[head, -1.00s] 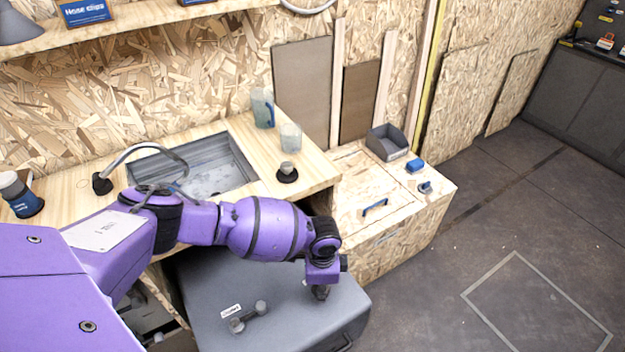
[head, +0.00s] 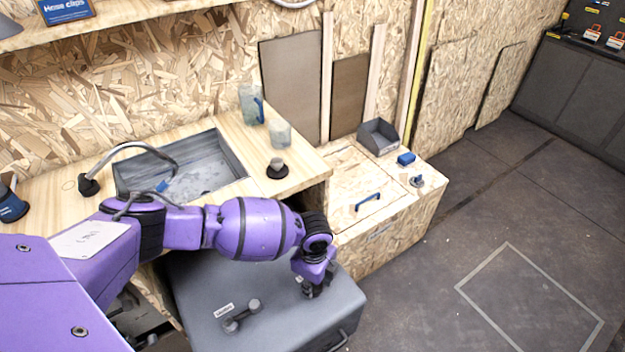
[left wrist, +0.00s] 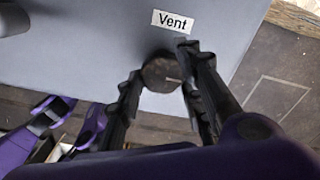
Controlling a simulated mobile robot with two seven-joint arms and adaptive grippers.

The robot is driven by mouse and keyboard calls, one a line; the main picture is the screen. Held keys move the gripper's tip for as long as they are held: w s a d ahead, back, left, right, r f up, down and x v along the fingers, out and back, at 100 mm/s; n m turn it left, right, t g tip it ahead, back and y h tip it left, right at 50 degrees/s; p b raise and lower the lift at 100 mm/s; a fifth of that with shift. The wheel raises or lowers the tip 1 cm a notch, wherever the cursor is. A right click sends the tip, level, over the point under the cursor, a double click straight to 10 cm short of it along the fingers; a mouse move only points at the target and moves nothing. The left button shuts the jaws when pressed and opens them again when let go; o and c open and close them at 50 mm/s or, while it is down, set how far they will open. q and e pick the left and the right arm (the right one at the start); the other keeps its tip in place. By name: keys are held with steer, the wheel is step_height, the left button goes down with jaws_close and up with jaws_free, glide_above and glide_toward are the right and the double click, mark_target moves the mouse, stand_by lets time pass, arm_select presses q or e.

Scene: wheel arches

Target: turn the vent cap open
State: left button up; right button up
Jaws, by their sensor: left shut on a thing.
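The vent cap (left wrist: 160,72) is a dark, round knob on the grey tank top (head: 200,285), beside a white label reading "Vent" (left wrist: 173,21). My left gripper (head: 308,290) points down at the right part of the tank top. In the left wrist view its two ribbed black fingers (left wrist: 160,84) stand on either side of the cap, shut on it. In the head view the gripper hides the cap. A thin pale line shows on the cap's face. My right gripper is not in view.
A dark fitting with two round ends (head: 241,316) stands on the tank top, left of my gripper, beside another label. A wooden counter with a sink (head: 215,172) lies behind my left arm. A wooden box (head: 400,215) stands behind the tank. The floor at right is clear.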

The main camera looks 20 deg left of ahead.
arm_select(q)
steer(key=shift+s+f, duration=0.1)
steer(key=shift+s, duration=0.15)
steer(key=o, duration=1.1)
steer(key=shift+w, duration=0.1)
steer(key=shift+r, duration=0.25)
step_height(320, 180, up, 12)
steer(key=shift+f, duration=0.1)
